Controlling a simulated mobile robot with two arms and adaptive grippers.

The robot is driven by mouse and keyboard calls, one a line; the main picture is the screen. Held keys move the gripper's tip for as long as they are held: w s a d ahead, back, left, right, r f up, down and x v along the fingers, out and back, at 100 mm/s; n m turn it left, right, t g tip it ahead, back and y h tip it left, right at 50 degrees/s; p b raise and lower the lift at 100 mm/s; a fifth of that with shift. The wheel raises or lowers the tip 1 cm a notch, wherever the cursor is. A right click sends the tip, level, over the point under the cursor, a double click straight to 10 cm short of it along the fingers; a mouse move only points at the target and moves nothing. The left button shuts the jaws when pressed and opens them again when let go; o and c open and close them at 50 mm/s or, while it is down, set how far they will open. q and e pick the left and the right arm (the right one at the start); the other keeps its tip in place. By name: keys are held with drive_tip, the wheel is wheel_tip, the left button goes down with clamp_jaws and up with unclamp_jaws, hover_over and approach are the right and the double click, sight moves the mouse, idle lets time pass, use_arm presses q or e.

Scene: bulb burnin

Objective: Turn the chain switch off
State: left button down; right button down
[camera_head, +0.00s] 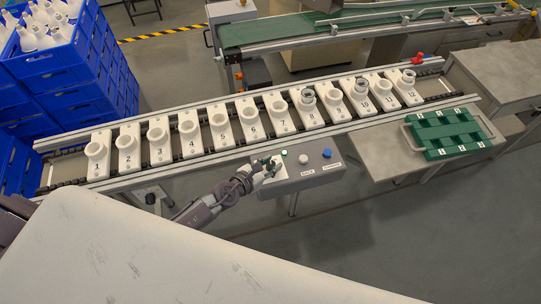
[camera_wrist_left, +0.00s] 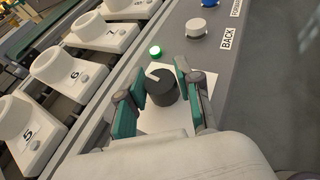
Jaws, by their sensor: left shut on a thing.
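The chain switch (camera_wrist_left: 161,90) is a dark round knob with a pale pointer mark, on a white plate (camera_wrist_left: 148,122) of the grey control box. The pointer leans towards the upper left in the left wrist view. My left gripper (camera_wrist_left: 160,72) is shut on the knob, with one green-padded finger on each side. In the head view my left gripper (camera_head: 268,165) is at the left end of the box, and it hides most of the knob. A green lamp (camera_wrist_left: 155,51) beside the knob looks lit. My right gripper is not in view.
The control box (camera_head: 312,178) also has a white button (camera_wrist_left: 196,28) marked BACK and a blue button (camera_head: 327,153). Behind it runs a chain conveyor with numbered white sockets (camera_head: 219,121). A green tray (camera_head: 447,132) lies at right; blue crates (camera_head: 47,66) stand at left.

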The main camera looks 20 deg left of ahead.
use_arm(q)
drive_tip(key=n+y+p, duration=0.2)
drive_tip(key=p, duration=0.1)
drive_tip(key=shift+d+r+t, duration=0.1)
drive_tip(key=shift+r+t, duration=0.2)
drive_tip(key=shift+f+n+y+p, duration=0.1)
drive_tip(key=shift+n+y+p, duration=0.25)
drive_tip(key=shift+n+y, duration=0.2)
drive_tip(key=shift+d+f+n+y, duration=0.1)
drive_tip(key=shift+f+n+y, duration=0.05)
drive_tip(key=shift+n+y, duration=0.8)
drive_tip(key=n+y, duration=0.2)
drive_tip(key=y, duration=0.1)
drive_tip(key=shift+f, duration=0.1)
drive_tip(key=shift+n+y+b, duration=0.3)
drive_tip(key=shift+n+y, duration=0.7)
drive_tip(key=shift+y, duration=0.1)
drive_tip(key=shift+g, duration=0.4)
drive_tip(key=shift+y, duration=0.3)
drive_tip(key=c, duration=0.8)
unclamp_jaws()
drive_tip(key=shift+o, duration=0.2)
